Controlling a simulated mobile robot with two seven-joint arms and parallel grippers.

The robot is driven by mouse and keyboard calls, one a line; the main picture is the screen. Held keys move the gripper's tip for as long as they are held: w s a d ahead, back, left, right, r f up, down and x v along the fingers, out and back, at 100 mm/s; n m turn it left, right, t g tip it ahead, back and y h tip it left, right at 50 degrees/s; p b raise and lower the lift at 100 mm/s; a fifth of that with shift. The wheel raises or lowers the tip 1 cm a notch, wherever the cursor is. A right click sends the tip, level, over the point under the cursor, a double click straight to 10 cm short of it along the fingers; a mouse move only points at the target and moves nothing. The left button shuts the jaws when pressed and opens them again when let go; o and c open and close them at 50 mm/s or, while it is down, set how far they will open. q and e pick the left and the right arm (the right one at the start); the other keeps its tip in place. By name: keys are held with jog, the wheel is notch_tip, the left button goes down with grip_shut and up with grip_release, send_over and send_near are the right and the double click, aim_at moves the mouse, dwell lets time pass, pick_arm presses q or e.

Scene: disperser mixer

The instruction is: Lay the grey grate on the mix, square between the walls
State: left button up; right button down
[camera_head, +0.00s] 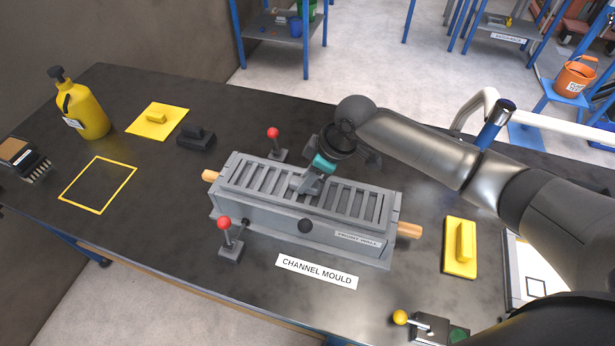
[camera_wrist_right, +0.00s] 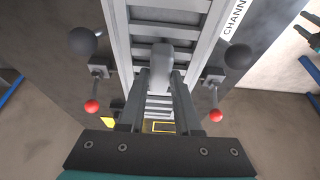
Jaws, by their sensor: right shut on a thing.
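The grey grate (camera_head: 345,200) is a long slotted panel at the channel mould (camera_head: 270,222), lengthwise between its long grey walls. It looks roughly parallel to them. I cannot tell whether it rests on the mix, which is hidden beneath it. My right gripper (camera_head: 305,186) reaches down to the grate's middle and is shut on its raised grey grip. In the right wrist view the two fingers (camera_wrist_right: 159,92) stand either side of that grip (camera_wrist_right: 160,62), with slats (camera_wrist_right: 155,32) beyond.
Red-knobbed clamps (camera_head: 230,240) (camera_head: 277,145) stand beside the mould, and wooden handles (camera_head: 409,230) stick out at its ends. A yellow float (camera_head: 460,247) lies right. A yellow-outlined square (camera_head: 127,185) is empty.

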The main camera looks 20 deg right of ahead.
jog(key=shift+w, duration=0.1)
jog(key=c, duration=1)
grip_release()
jog(key=shift+f, duration=0.15)
jog(key=o, duration=0.4)
jog(key=p+v, duration=0.1)
jog(key=v, duration=1.1)
jog(key=shift+r+p, duration=0.25)
jog(key=shift+p, duration=0.1)
jog(key=shift+a, duration=0.1)
